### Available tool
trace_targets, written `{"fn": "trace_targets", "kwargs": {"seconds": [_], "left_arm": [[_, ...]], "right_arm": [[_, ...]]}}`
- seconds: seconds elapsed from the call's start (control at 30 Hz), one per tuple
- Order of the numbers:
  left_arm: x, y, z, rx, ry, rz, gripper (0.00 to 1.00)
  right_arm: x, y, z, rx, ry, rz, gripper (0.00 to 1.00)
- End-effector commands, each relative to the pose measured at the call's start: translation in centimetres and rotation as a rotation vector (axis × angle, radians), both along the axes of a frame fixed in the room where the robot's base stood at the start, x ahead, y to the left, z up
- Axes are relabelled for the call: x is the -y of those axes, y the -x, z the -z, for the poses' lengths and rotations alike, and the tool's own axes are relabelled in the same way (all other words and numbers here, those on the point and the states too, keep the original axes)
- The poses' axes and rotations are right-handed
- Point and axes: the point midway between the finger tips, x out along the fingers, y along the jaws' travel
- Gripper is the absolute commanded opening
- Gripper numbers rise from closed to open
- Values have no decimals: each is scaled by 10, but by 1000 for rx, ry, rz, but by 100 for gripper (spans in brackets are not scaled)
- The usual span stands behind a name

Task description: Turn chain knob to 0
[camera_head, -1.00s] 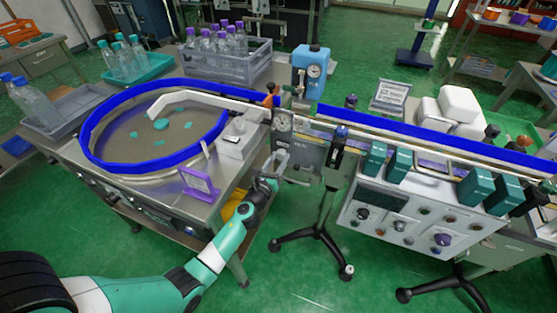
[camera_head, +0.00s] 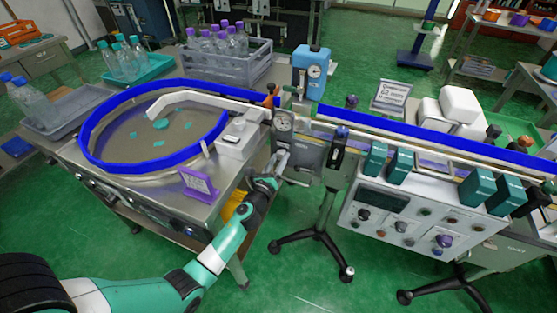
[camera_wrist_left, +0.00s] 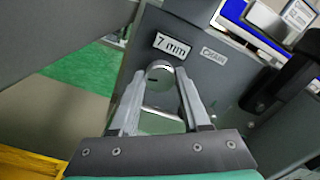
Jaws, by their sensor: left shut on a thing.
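The chain knob (camera_wrist_left: 160,76) shows in the left wrist view as a round grey metal knob, partly hidden between my fingers. It sits on a dark grey panel (camera_wrist_left: 192,28), below a "7 mm" display (camera_wrist_left: 172,44) and beside a "CHAIN" label (camera_wrist_left: 214,56). My left gripper (camera_wrist_left: 160,82) is shut on the knob, with one finger on each side. My right gripper is not in view.
A round turntable with a blue rim (camera_head: 155,168) stands at the left. A conveyor with a blue rail (camera_head: 420,134) runs right. A control box (camera_head: 400,215) with several knobs and a black stand (camera_head: 322,230) are right of my left arm. Bottles in a grey crate (camera_head: 240,68) stand behind.

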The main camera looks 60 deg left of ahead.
Motion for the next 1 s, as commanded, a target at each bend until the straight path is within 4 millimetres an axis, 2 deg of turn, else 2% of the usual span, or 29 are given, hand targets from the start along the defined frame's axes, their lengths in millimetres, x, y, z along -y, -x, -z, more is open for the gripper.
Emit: {"fn": "trace_targets", "kwargs": {"seconds": [0.03,0.17,0.2,0.57,0.8,1.0], "left_arm": [[0,0,0,1,-1,0,52],[0,0,0,0,-2,0,75],[0,0,0,0,-1,1,76],[6,6,0,-2,0,1,76],[40,45,-1,-4,1,2,76],[67,76,1,-2,0,2,76]], "right_arm": [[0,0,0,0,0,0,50],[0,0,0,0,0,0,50],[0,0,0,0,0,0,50],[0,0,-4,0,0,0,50],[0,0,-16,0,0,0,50],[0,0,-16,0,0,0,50]]}}
